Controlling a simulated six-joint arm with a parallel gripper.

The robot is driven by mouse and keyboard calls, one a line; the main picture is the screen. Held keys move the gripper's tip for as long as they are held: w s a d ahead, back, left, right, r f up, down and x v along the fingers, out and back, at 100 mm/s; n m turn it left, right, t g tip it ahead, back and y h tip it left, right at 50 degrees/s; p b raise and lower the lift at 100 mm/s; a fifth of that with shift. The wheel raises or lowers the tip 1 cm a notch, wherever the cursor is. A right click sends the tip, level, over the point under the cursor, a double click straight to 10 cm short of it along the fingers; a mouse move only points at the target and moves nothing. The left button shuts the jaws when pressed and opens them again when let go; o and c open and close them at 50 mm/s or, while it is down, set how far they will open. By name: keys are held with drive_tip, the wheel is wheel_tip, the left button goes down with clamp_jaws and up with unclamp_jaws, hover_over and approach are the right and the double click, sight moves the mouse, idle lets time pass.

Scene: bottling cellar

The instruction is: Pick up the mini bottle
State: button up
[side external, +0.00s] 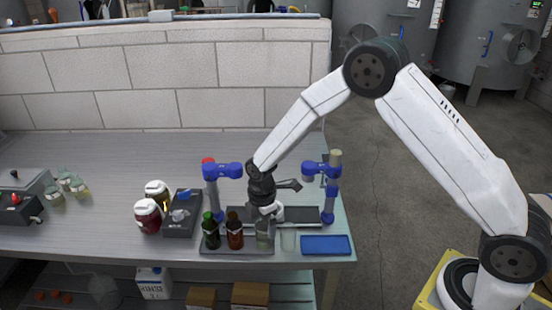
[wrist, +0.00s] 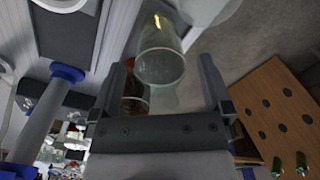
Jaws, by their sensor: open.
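Small bottles stand in a row on a dark tray (side external: 238,250) at the bench's front: a green bottle (side external: 210,231), a brown bottle (side external: 235,231) and a pale clear bottle (side external: 263,235). I cannot tell for certain which is the mini bottle. My gripper (side external: 267,212) points down just above the clear bottle. In the wrist view my gripper (wrist: 164,75) is open, with a clear glass vessel (wrist: 160,55) showing between its fingers. The brown bottle (wrist: 135,95) shows beside the left finger, partly hidden. I see no grip on anything.
A clear glass (side external: 288,240) and a blue mat (side external: 326,245) lie to the right. Two blue-clamped posts (side external: 212,185) (side external: 330,190) flank the gripper closely. A dark box (side external: 181,215) and two jars (side external: 148,217) (side external: 158,193) stand left. The bench's right edge is near.

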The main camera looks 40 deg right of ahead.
clamp_jaws()
drive_tip(key=shift+r, duration=0.2)
idle(0.3)
drive_tip(key=shift+r, duration=0.9)
drive_tip(key=s+d+r, duration=0.1)
drive_tip(key=s+r, duration=0.9)
drive_tip(key=s, duration=0.4)
drive_tip(key=shift+d+r, duration=0.2)
drive_tip(key=shift+r, duration=0.2)
